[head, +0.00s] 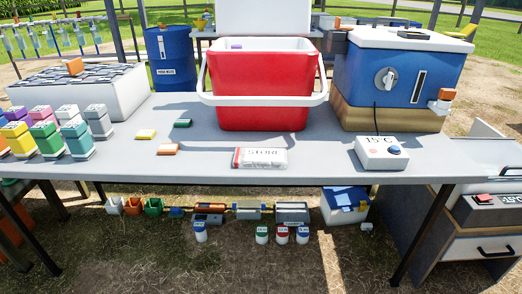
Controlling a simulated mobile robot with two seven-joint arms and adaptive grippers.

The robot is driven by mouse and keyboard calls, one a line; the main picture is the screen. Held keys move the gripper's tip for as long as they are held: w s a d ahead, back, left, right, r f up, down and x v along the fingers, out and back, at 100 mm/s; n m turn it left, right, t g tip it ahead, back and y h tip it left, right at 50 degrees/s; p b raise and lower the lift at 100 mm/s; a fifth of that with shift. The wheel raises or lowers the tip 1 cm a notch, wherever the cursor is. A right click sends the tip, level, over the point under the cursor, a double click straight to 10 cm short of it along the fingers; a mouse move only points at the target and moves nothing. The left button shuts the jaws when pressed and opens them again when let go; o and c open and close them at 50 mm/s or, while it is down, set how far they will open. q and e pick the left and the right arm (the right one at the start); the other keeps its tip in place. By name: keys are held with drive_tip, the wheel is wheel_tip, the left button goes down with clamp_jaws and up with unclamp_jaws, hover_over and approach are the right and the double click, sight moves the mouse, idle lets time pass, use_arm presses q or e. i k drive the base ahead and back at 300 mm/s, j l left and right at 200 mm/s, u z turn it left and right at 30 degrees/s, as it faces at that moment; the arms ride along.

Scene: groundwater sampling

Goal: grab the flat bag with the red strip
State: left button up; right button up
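A flat whitish bag (262,159) lies on the grey table (320,160) near its front edge, in front of a red cooler. It has a red strip at its left end and dark lettering that seems to read "STORE". It lies flat, with nothing on top of it. Neither of my grippers shows in the head view.
The red cooler (262,90) stands behind the bag. A 15°C box (382,153) sits to the right, before a blue cooler (400,75). Coloured containers (47,138) crowd the left. Small yellow (146,134), orange (168,149) and green (183,123) pieces lie left of the bag.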

sight(244, 158)
drive_tip(key=i+j, duration=0.25)
drive_tip(key=j, duration=0.2)
drive_tip(key=i+j, duration=0.25)
drive_tip(key=j, duration=0.2)
drive_tip(key=i+j, duration=0.25)
drive_tip(key=j, duration=0.15)
drive_tip(key=i+j, duration=0.3)
drive_tip(key=j, duration=0.15)
